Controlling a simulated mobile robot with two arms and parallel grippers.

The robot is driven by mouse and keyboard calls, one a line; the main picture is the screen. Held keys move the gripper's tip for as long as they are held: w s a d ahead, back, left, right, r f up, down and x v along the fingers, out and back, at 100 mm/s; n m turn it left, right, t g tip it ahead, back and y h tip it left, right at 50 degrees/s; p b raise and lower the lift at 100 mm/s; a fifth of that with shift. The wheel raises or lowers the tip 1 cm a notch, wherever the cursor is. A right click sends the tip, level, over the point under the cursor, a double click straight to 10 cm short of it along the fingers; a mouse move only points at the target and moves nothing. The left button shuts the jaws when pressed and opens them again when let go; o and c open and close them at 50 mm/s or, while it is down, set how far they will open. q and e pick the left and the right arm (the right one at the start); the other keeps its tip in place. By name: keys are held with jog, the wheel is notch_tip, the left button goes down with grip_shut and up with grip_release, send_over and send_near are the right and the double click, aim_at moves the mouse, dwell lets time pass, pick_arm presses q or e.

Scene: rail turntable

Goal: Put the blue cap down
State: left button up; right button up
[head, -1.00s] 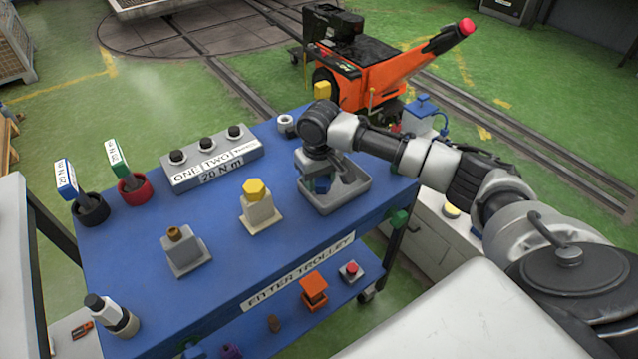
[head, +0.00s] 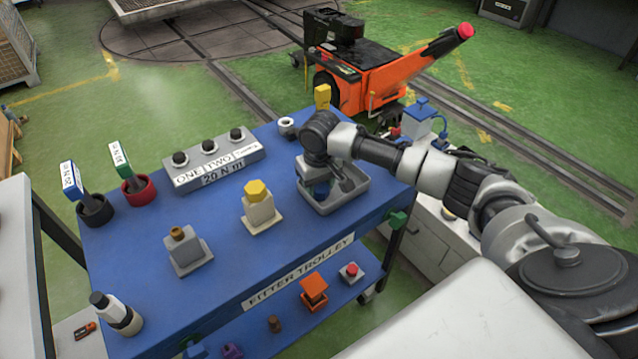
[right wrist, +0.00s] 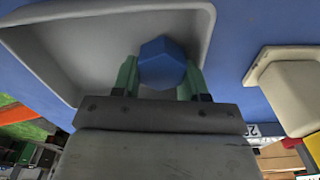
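The blue cap (right wrist: 162,62) sits between the two green fingers of my right gripper (right wrist: 160,75), which appear to touch it on both sides. In the head view the blue cap (head: 321,189) is low inside the left part of the grey tray (head: 347,199), under my right gripper (head: 320,180). I cannot tell whether the cap touches the tray floor. The grey tray (right wrist: 60,55) also shows around the cap in the right wrist view. My left gripper is not in view.
The tray stands on the blue trolley top (head: 130,260). Left of it are a pale post with a yellow cap (head: 257,190) and a grey post with a brass fitting (head: 185,252). A labelled block with black knobs (head: 212,160) stands behind. A metal ring (head: 287,126) lies near the far edge.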

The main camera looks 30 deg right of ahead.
jog(key=shift+o, duration=1.3)
jog(key=shift+s+f, duration=0.3)
jog(key=shift+f, duration=0.25)
jog(key=shift+s+f, duration=0.25)
jog(key=shift+f, duration=0.3)
jog(key=shift+r, duration=0.1)
jog(key=shift+w+r+b, duration=0.15)
jog(key=shift+r+b, duration=0.15)
jog(key=shift+b, duration=0.05)
notch_tip(320, 180, up, 13)
jog(key=shift+w+f, duration=0.15)
jog(key=shift+w, duration=0.15)
